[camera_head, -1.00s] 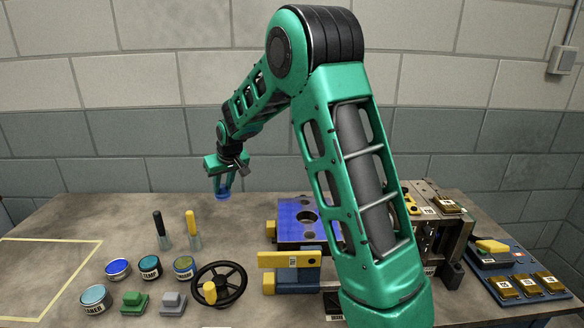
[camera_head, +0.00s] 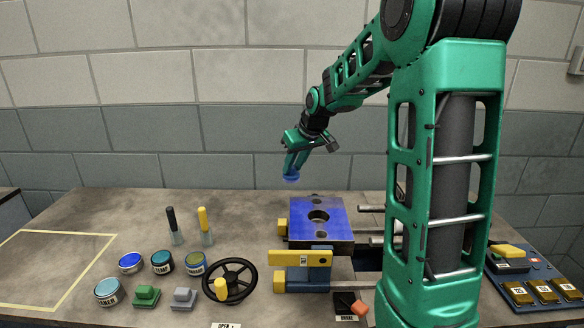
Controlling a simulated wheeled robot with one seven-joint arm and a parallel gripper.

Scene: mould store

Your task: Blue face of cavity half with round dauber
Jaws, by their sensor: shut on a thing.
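The cavity half (camera_head: 345,210) is a steel block with a round hole in its top face. That face is largely covered in blue, with small dark round marks above and below the hole. My gripper (camera_head: 296,160) is shut on the round dauber (camera_head: 291,178), whose blue pad points down. The dauber is in the air, above and behind the left part of the cavity half, apart from it. An open tin of blue (camera_head: 131,262) stands on the bench at the left.
A black handwheel (camera_head: 230,280) and a yellow bar (camera_head: 300,259) are in front of the cavity half. A marked yellow rectangle (camera_head: 75,236) at the left is empty.

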